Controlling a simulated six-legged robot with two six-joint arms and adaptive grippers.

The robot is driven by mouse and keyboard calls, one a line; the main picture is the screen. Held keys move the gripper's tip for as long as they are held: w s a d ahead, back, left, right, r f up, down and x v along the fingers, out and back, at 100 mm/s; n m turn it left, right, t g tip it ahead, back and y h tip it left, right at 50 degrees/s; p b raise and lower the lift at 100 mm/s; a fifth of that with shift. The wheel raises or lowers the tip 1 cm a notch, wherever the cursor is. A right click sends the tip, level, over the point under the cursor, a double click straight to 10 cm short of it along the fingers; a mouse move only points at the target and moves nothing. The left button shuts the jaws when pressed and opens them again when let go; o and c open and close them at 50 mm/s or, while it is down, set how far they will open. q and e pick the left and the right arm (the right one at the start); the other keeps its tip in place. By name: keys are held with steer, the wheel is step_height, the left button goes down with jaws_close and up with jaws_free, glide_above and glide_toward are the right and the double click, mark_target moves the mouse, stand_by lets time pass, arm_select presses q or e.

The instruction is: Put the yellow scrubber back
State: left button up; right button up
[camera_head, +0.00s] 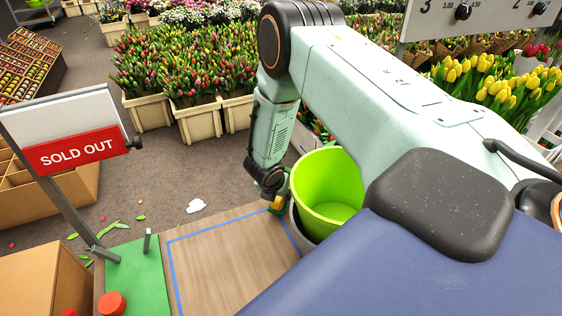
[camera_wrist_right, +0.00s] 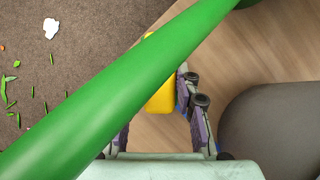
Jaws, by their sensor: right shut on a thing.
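The yellow scrubber (camera_wrist_right: 160,95) shows as a yellow block between the fingers of my right gripper (camera_wrist_right: 158,118) in the wrist view. The gripper is shut on it. A thick green bar (camera_wrist_right: 110,95) crosses that view close to the camera and hides part of the scrubber; I cannot tell whether they are joined. In the head view my right gripper (camera_head: 277,204) points down at the back edge of the wooden top (camera_head: 225,262), just left of a lime green bucket (camera_head: 325,190). A little yellow shows there. My left gripper is out of view.
The bucket sits in a grey container (camera_head: 302,232). Blue lines mark the wooden top, whose middle is clear. A green mat (camera_head: 140,275) with red round pieces and a "SOLD OUT" sign (camera_head: 75,150) stand at left. Tulip crates (camera_head: 197,120) stand behind on the floor.

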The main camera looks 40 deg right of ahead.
steer(key=shift+b+x, duration=0.5)
steer(key=shift+x, duration=0.55)
steer(key=shift+d, duration=0.15)
steer(key=o, duration=1.1)
steer(key=shift+r, duration=0.1)
steer(key=shift+r, duration=0.35)
steer(key=p+v, duration=0.4)
steer(key=v, duration=0.7)
steer(key=shift+r+p, duration=0.2)
steer(key=shift+p, duration=0.15)
steer(key=shift+s, duration=0.1)
